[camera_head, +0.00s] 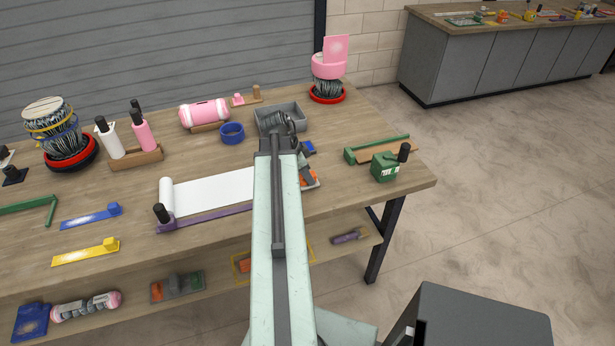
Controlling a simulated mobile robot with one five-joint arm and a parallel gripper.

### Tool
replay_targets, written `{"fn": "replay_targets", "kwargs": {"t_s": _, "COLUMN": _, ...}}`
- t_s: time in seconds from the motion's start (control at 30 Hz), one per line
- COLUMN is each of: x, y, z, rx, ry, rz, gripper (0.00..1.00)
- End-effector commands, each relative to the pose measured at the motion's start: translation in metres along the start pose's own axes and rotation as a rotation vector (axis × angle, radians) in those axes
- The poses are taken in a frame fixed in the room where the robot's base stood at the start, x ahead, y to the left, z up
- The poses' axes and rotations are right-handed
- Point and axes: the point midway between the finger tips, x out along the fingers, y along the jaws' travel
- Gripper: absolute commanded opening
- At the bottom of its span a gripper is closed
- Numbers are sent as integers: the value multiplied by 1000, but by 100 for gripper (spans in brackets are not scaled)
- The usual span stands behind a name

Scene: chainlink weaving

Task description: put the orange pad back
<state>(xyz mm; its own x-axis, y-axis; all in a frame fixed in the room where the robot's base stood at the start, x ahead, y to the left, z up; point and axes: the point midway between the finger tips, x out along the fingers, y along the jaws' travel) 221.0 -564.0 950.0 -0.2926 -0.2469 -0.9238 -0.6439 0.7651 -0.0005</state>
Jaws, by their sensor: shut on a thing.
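An orange pad (309,181) shows in part just right of my arm, over a small pale tray (313,187) on the workbench. My gripper (305,168), dark grey, is at the pad and mostly hidden behind my arm. It appears shut on the pad. I cannot tell whether the pad touches the tray. Another orange piece (245,266) lies on the lower shelf by a yellow frame, partly hidden by my arm.
A grey bin (262,116) and a blue ring (232,133) stand behind my arm. A white sheet (215,194) lies left of it. A green block (384,168) stands near the right corner. Yellow and blue tools lie at left.

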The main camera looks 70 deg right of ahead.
Motion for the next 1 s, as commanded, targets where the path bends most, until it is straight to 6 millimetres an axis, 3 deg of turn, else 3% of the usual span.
{"fn": "replay_targets", "kwargs": {"t_s": 0.2, "x": 6, "y": 0, "z": 3, "rx": -1, "ry": 0, "rz": 0, "gripper": 0}}
{"fn": "replay_targets", "kwargs": {"t_s": 0.23, "x": 4, "y": 0, "z": 2, "rx": -1, "ry": 0, "rz": 0, "gripper": 35}}
{"fn": "replay_targets", "kwargs": {"t_s": 0.3, "x": 4, "y": 0, "z": 2, "rx": -1, "ry": 0, "rz": 0, "gripper": 49}}
{"fn": "replay_targets", "kwargs": {"t_s": 0.67, "x": 0, "y": 0, "z": 2, "rx": -2, "ry": 0, "rz": -1, "gripper": 49}}
{"fn": "replay_targets", "kwargs": {"t_s": 1.0, "x": -54, "y": 2, "z": -8, "rx": -2, "ry": 0, "rz": 0, "gripper": 49}}
